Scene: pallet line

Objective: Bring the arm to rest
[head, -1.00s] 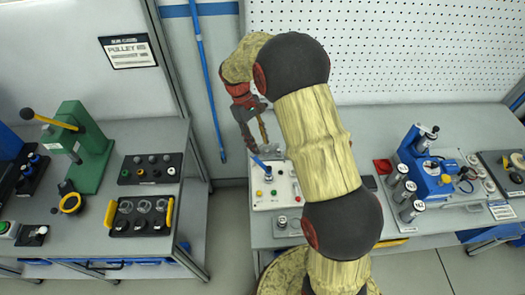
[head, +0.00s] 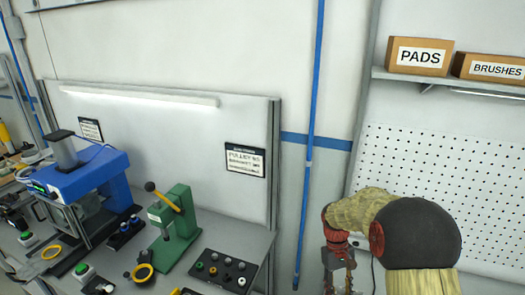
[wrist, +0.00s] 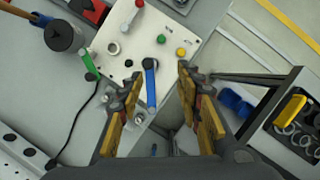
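My arm (head: 421,234) rises at the lower right of the head view and bends over to the left. My gripper (head: 338,272) hangs down at its end, partly cut off by the bottom edge. In the wrist view my gripper (wrist: 157,105) has its two yellow-padded fingers wide apart with nothing held between them. Below and beyond the fingers is a white control panel (wrist: 130,35) with a blue lever (wrist: 151,84), a green lever and small coloured buttons. The lever shows between the fingers, and I cannot tell the height gap.
A green press (head: 176,229) and a blue machine (head: 85,180) stand on the left bench. A black tray of knobs (head: 222,270) lies near that bench's right end. A blue pole (head: 309,150) runs down the wall. Boxes marked PADS (head: 420,56) and BRUSHES (head: 492,68) sit on a shelf.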

